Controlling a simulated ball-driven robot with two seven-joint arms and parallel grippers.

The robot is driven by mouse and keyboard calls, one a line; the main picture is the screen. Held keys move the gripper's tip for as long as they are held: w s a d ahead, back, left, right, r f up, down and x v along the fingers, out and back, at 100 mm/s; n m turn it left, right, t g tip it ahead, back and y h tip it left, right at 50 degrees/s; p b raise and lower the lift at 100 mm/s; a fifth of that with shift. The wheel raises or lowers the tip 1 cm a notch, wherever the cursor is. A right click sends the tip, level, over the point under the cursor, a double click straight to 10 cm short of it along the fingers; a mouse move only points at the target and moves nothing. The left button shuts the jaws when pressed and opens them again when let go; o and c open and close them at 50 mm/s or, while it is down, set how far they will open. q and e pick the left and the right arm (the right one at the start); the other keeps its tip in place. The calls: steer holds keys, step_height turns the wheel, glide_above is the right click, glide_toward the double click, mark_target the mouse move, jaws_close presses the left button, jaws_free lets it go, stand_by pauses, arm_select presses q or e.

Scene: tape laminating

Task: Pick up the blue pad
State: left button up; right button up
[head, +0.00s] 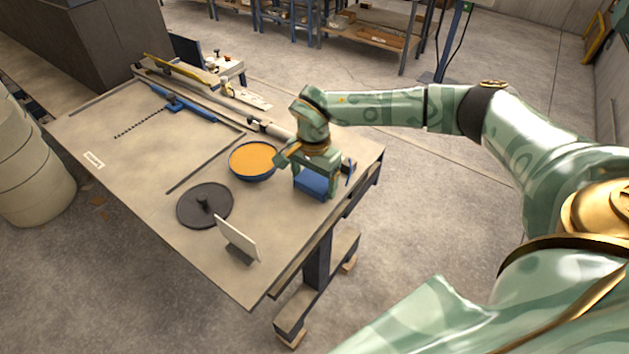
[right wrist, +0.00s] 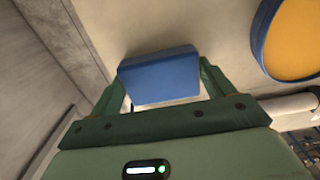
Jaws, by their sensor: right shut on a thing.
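The blue pad (head: 313,184) is at the right edge of the table in the head view, beneath my right gripper (head: 318,172). In the right wrist view the blue pad (right wrist: 160,76) sits between the two green fingers of my right gripper (right wrist: 160,88), which is shut on it. A pale strip shows along the pad's lower edge there. I cannot tell whether the pad touches the table. My left gripper is in neither view.
A blue-rimmed bowl with orange content (head: 253,160) stands just left of the pad. A dark round lid (head: 205,205) and an upright white plate (head: 237,239) are nearer the front. A long rail with a blue clamp (head: 176,103) lies farther back. The table's right edge (head: 362,178) is close.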

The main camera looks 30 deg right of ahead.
mark_target(315, 182)
steer(key=shift+r, duration=0.4)
steer(key=r, duration=0.2)
steer(key=r+b, duration=0.1)
steer(key=shift+s+r, duration=0.1)
steer(key=shift+s, duration=0.15)
steer(key=s+r, duration=0.3)
steer(key=r, duration=0.1)
steer(key=shift+s+d+r+b, duration=0.15)
steer(key=shift+s+r+b, duration=0.1)
steer(key=shift+s+b, duration=0.15)
steer(key=s+r+b, duration=0.1)
steer(key=s+r, duration=0.3)
steer(key=s, duration=0.5)
steer(key=shift+s+d+r, duration=0.2)
steer(key=shift+s+r, duration=0.1)
steer(key=shift+s, duration=0.05)
steer(key=o, duration=0.3)
steer(key=shift+c, duration=1.1)
